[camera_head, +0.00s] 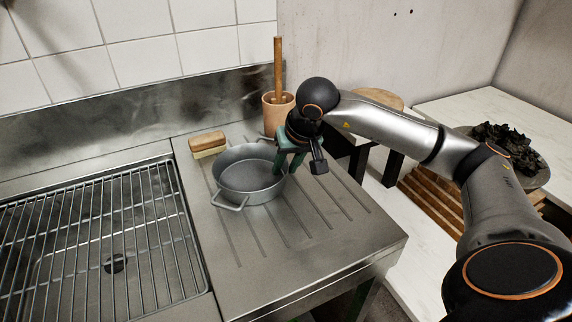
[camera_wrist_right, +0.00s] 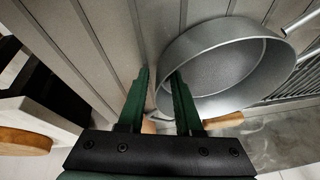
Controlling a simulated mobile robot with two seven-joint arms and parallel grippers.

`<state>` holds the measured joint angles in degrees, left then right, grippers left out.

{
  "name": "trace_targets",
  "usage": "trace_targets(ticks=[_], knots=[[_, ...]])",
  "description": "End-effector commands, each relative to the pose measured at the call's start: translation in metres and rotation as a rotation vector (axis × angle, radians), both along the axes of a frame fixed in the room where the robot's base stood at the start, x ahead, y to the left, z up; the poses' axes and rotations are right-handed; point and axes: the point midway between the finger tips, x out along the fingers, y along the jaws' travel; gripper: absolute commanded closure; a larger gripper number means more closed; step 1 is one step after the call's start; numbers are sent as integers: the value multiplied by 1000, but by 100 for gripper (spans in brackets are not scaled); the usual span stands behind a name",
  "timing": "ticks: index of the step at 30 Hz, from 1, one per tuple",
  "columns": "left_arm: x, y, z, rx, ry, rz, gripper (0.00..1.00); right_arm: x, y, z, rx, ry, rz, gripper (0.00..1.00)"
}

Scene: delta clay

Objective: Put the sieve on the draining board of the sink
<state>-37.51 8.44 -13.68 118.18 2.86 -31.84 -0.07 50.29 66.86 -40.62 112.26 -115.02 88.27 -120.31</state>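The sieve (camera_head: 245,178), a round grey metal pan with loop handles, sits upright on the grooved draining board (camera_head: 300,262) beside the sink. It also shows in the right wrist view (camera_wrist_right: 215,62). My right gripper (camera_head: 287,167) points down at the sieve's right edge. In the right wrist view its green fingers (camera_wrist_right: 161,78) are apart, one inside the sieve and one outside, with the wall between them. A gap shows between the fingers. The sieve's underside is hidden. My left gripper is not in view.
A wooden brush (camera_head: 207,143) lies behind the sieve. A terracotta pot (camera_head: 277,108) with a wooden handle stands behind the gripper. A wire rack (camera_head: 105,240) covers the sink at left. The front of the draining board is clear. A bowl of charcoal (camera_head: 508,148) stands at right.

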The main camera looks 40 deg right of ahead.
Motion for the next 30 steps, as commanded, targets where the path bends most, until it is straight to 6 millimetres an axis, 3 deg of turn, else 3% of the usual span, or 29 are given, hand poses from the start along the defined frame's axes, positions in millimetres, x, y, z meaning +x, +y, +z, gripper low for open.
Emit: trace_targets(ticks=[10,21,30], knots=[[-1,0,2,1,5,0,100,-2,0,11,0,-2,0,67],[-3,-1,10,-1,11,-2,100,-33,3,82,-1,-5,1,67],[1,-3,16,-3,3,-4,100,-47,4,112,0,-1,0,67]])
